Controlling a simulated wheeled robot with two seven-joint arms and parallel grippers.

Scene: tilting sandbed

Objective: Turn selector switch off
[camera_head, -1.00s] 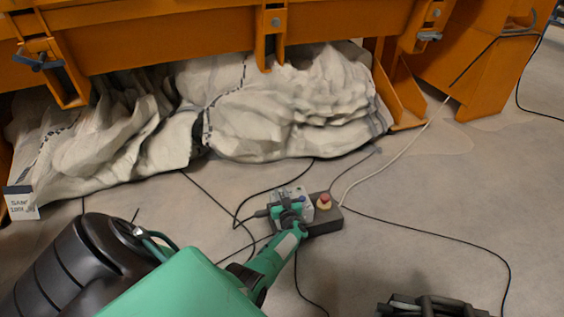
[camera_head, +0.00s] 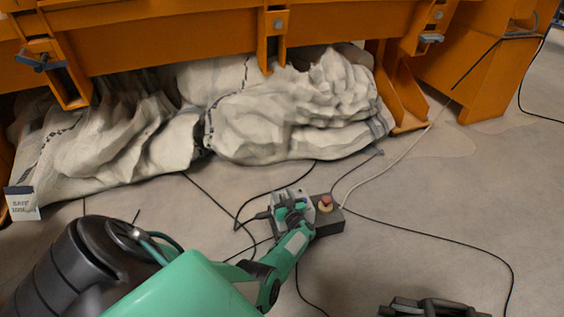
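A small dark control box (camera_head: 330,226) lies on the floor in the middle of the view. It carries a red push button on a yellow base (camera_head: 325,203) at its right end. My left gripper (camera_head: 289,199) is over the left part of the box, its wrist coming in from the lower left. The gripper and wrist cover that part, so I cannot make out the selector switch. The fingers are too small and overlapped to show whether they are open or shut.
An orange steel frame (camera_head: 170,45) runs across the back, with white sandbags (camera_head: 290,115) beneath it. A label tag (camera_head: 22,203) hangs at the left. Black cables (camera_head: 440,233) and a pale cable (camera_head: 395,163) cross the floor. Open floor lies to the right.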

